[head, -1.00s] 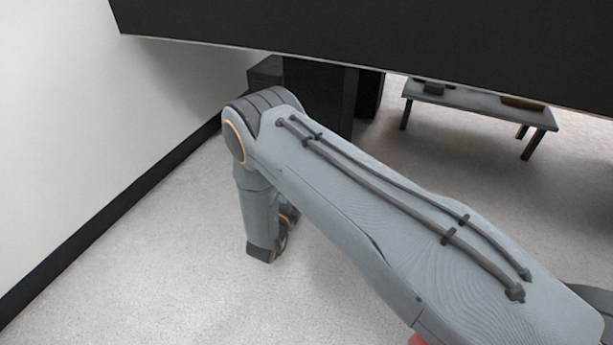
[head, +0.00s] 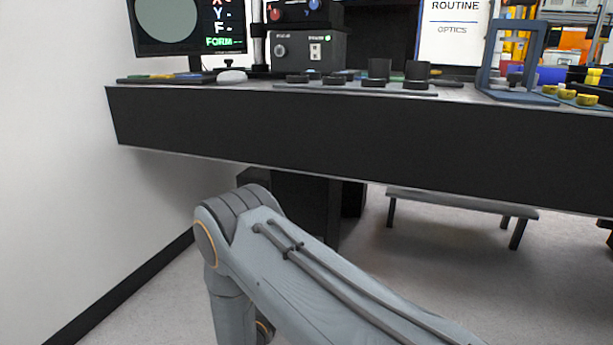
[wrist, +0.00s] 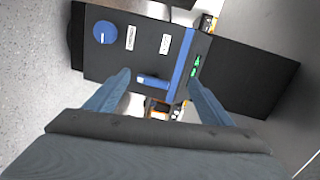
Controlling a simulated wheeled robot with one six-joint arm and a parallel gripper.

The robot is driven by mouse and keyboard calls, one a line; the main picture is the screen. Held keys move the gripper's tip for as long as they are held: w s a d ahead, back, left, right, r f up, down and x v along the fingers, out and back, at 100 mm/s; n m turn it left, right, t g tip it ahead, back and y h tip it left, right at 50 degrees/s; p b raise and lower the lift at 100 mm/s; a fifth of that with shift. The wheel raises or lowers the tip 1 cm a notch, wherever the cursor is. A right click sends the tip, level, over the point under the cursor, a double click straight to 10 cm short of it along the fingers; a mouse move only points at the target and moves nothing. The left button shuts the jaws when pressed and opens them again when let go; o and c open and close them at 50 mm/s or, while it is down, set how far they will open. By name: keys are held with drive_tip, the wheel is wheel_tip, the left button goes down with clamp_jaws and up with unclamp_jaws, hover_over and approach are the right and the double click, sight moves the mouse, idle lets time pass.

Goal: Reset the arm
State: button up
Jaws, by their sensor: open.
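My gripper (wrist: 158,85) shows in the wrist view with its two blue-grey fingers spread apart and nothing between them. Beyond the fingers is a dark box (wrist: 108,68) with a blue round knob, white labels and a blue stripe; I cannot tell how far off it is. In the head view my arm reaches forward and bends down in front of the bench, and the gripper itself is out of the picture below.
A long bench (head: 300,125) with a dark front spans the head view. On it stand a monitor (head: 188,25), a control box (head: 312,50), several dark cylinders and a blue-grey frame (head: 517,60). A low table (head: 460,202) is behind. A white wall (head: 55,130) is on the left.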

drive_tip(key=s+a+r+n+g+y, duration=0.25)
drive_tip(key=a+r+n+y, duration=0.2)
drive_tip(key=r, duration=0.25)
drive_tip(key=s+a+r+n+g+y, duration=0.2)
drive_tip(key=a+r+n+g+y, duration=0.15)
drive_tip(key=a+r+n, duration=0.35)
drive_tip(key=s+d+r+n+g, duration=0.35)
drive_tip(key=s+r, duration=0.25)
drive_tip(key=s, duration=0.3)
drive_tip(key=s+d+r+n+g, duration=0.25)
drive_tip(key=s+r+n, duration=0.2)
drive_tip(key=s, duration=0.35)
drive_tip(key=s+d+r+n+g+h, duration=0.1)
drive_tip(key=s+d+r+n+g, duration=0.2)
drive_tip(key=s+d, duration=0.5)
drive_tip(key=s+d+r+n+g+h, duration=0.1)
drive_tip(key=s+d+r+n, duration=0.1)
drive_tip(key=s+d+n, duration=0.5)
drive_tip(key=s+d+r+m+p, duration=0.1)
drive_tip(key=d+r+m+p, duration=0.3)
drive_tip(key=d+r+p, duration=0.5)
drive_tip(key=s+d+r+m+h+p, duration=0.1)
drive_tip(key=d+r+m+p, duration=0.4)
drive_tip(key=d+r+p, duration=0.5)
wheel_tip(320, 180, up, 7)
drive_tip(key=p, duration=1.2)
drive_tip(key=shift+s+r+p, duration=0.15)
drive_tip(key=shift+s+p, duration=0.1)
drive_tip(key=shift+p, duration=0.15)
